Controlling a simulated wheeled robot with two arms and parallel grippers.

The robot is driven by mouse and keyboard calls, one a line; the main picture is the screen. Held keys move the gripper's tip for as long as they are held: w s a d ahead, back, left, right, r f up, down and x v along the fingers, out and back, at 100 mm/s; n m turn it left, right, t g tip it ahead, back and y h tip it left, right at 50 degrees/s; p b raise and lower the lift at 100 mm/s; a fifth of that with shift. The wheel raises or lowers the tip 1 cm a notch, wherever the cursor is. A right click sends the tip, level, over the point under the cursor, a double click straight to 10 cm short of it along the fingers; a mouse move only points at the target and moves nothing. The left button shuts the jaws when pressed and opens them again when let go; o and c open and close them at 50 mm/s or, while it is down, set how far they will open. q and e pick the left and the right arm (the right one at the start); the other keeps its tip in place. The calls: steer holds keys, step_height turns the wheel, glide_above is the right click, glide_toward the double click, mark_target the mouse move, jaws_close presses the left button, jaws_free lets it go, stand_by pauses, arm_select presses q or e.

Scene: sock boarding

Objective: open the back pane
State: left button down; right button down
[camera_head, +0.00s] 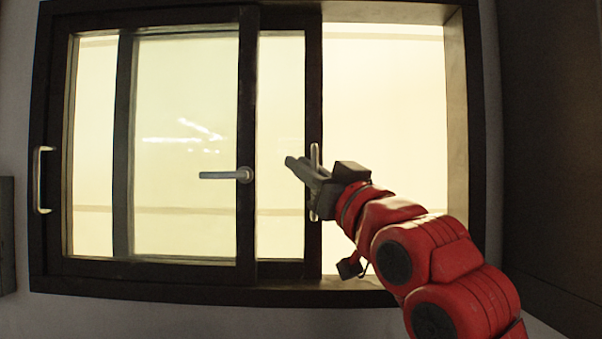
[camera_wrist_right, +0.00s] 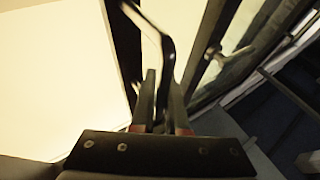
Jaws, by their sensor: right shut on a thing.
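The back pane (camera_head: 281,110) is a dark-framed sliding pane of a window. It sits mostly behind the front pane (camera_head: 185,110), with its right stile near the middle of the window. Its upright metal handle (camera_head: 315,153) is on that stile. My right gripper (camera_head: 300,170) is shut on this handle, coming in from the right. In the right wrist view the handle (camera_wrist_right: 168,50) runs down between the two fingers (camera_wrist_right: 162,95). The finger contact is partly hidden there. My left gripper is not in view.
The front pane has a grey lever (camera_head: 222,175) on its right stile and a D-shaped handle (camera_head: 38,180) at its left edge. Right of the back pane the opening (camera_head: 385,100) looks uncovered up to the window frame (camera_head: 478,120). A dark panel (camera_head: 555,150) stands at the far right.

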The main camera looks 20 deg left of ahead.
steer(key=shift+w+d, duration=0.1)
steer(key=shift+d, duration=0.35)
steer(key=c, duration=1.2)
jaws_free()
steer(key=shift+a, duration=0.1)
steer(key=shift+s+d+f, duration=0.2)
steer(key=shift+s+d, duration=0.05)
steer(key=shift+d, duration=0.05)
steer(key=b+v, duration=0.3)
steer(key=v, duration=1.3)
steer(key=shift+s+b, duration=0.25)
steer(key=shift+b, duration=0.15)
steer(key=shift+d+f, duration=0.1)
steer(key=shift+f, duration=0.05)
